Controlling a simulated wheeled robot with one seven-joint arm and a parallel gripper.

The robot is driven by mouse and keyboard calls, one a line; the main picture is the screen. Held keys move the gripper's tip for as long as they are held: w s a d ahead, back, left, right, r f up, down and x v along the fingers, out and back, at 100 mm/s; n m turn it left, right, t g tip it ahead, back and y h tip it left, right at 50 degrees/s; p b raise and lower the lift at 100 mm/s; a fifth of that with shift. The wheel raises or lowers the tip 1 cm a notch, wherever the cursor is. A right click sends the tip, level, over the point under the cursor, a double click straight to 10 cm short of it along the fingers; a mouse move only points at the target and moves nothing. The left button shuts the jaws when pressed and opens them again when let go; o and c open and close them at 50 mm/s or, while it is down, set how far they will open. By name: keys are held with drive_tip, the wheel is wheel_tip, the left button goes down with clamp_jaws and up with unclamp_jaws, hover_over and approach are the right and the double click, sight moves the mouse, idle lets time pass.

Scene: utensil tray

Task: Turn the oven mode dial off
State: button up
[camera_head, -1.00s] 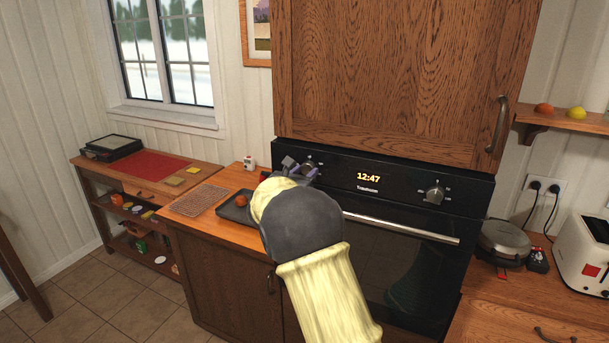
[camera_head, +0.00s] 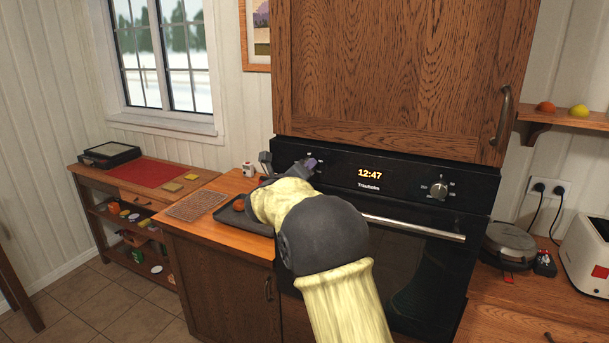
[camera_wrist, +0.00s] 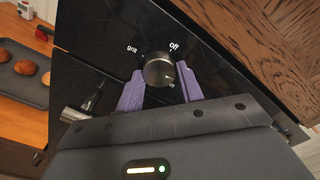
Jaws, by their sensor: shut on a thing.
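The oven mode dial (camera_wrist: 159,71) is a round metallic knob on the black oven panel (camera_head: 405,181). In the wrist view "off" is printed to its upper right, another label to its left, and a partly hidden one at its lower right. The dial's light mark seems to point to the lower right, away from "off". My gripper (camera_wrist: 160,80) has its two purple fingers on opposite sides of the dial, shut on it. In the head view my gripper (camera_head: 304,167) is at the panel's left end, where the dial is mostly hidden.
A second dial (camera_head: 439,189) sits right of the lit clock (camera_head: 370,174). A dark tray (camera_wrist: 22,76) with brown round items lies left of the oven. A wooden cabinet (camera_head: 395,75) hangs above the panel.

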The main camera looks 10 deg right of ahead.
drive_tip(key=n+p, duration=0.5)
drive_tip(key=n, duration=0.9)
drive_tip(key=shift+r, duration=0.15)
drive_tip(key=shift+n, duration=0.4)
drive_tip(key=o, duration=1)
drive_tip(key=shift+s+a, duration=0.1)
drive_tip(key=b+v, duration=0.5)
drive_tip(key=v, duration=1.2)
drive_tip(key=shift+s, duration=0.1)
